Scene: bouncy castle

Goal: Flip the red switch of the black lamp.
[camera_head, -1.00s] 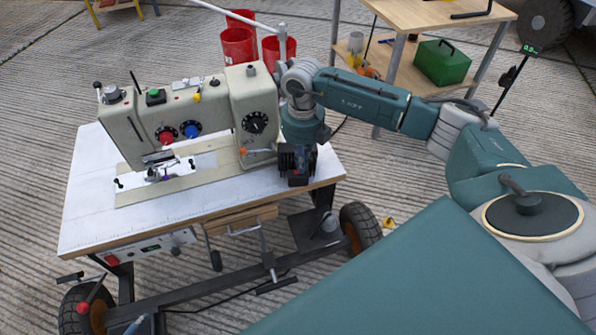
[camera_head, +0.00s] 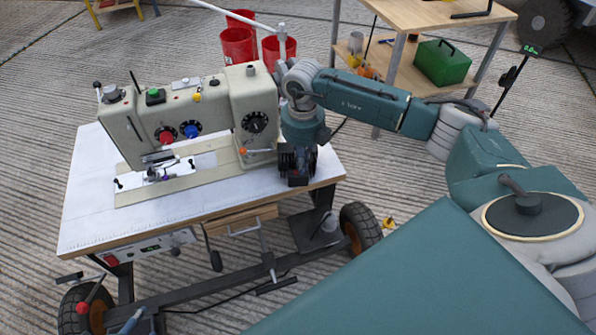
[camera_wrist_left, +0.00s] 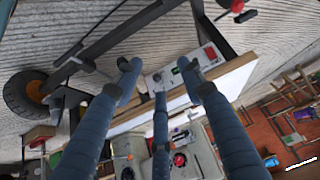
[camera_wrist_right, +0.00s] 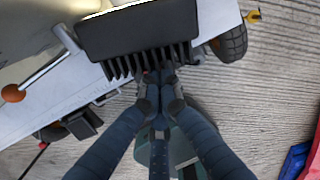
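The black lamp (camera_wrist_right: 138,34) fills the upper part of the right wrist view, with a row of fins along its lower edge. In the head view the lamp (camera_head: 297,165) is a small dark block at the right end of the sewing table, largely mixed with my right gripper. My right gripper (camera_wrist_right: 160,84) has its fingertips drawn close together right at the fins. A small reddish spot, perhaps the switch, shows near the tips, mostly hidden; contact cannot be told. My left gripper (camera_wrist_left: 157,72) is open and empty, facing the table's front control panel (camera_wrist_left: 185,66).
The cream sewing machine (camera_head: 180,120) stands on the white wheeled table (camera_head: 90,215), left of my right gripper. Red buckets (camera_head: 238,46) stand behind it. A wooden shelf table (camera_head: 425,12) with a green box (camera_head: 441,62) is at the back right. Open concrete floor lies between.

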